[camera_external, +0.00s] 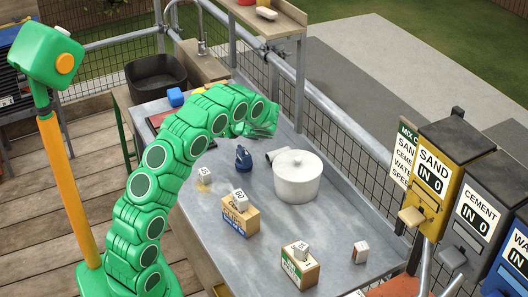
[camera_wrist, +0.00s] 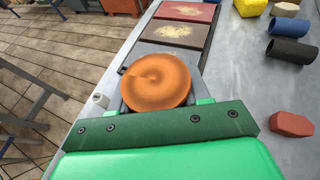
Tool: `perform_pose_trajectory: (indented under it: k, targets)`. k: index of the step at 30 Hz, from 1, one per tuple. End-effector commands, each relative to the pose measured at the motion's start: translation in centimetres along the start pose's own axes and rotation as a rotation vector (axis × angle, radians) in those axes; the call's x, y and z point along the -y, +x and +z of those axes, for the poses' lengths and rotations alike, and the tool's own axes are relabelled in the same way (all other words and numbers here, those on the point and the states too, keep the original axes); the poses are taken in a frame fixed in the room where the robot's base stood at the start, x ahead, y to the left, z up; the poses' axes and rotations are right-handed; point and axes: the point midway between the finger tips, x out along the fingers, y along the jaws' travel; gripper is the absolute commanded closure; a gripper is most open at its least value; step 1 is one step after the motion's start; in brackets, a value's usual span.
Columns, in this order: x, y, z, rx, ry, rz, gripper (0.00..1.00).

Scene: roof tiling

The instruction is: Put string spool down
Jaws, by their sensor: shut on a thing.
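An orange-brown round thing, which looks like the string spool seen end-on (camera_wrist: 157,78), sits between the fingers of my gripper (camera_wrist: 158,98) in the wrist view. The gripper is shut on it. Behind it is the left edge of the grey metal worktop (camera_wrist: 225,88); I cannot tell whether the spool touches the top. The spool cannot be made out there.
A lidded white pot (camera_external: 296,178), a dark blue item (camera_external: 243,158) and several small boxes stand on the worktop. Sand (camera_external: 437,170) and cement (camera_external: 478,215) dispensers stand right.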

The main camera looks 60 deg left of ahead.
Motion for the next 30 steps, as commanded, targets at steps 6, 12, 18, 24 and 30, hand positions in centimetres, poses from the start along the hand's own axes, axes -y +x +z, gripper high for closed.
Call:
perform_pose_trajectory:
  k: [6, 12, 18, 24, 30]
  targets:
    - [-2.9, -4.7, -3.2, -0.001, 0.016, -0.024, 0.85]
    - [-6.5, -8.8, -5.7, 0.006, 0.021, -0.043, 0.85]
    - [-9.8, -11.3, -7.2, 0.017, 0.024, -0.055, 0.85]
    - [-11.5, -12.4, -7.8, 0.025, 0.024, -0.061, 0.85]
    - [-11.8, -11.9, -9.4, 0.027, 0.026, -0.060, 0.85]
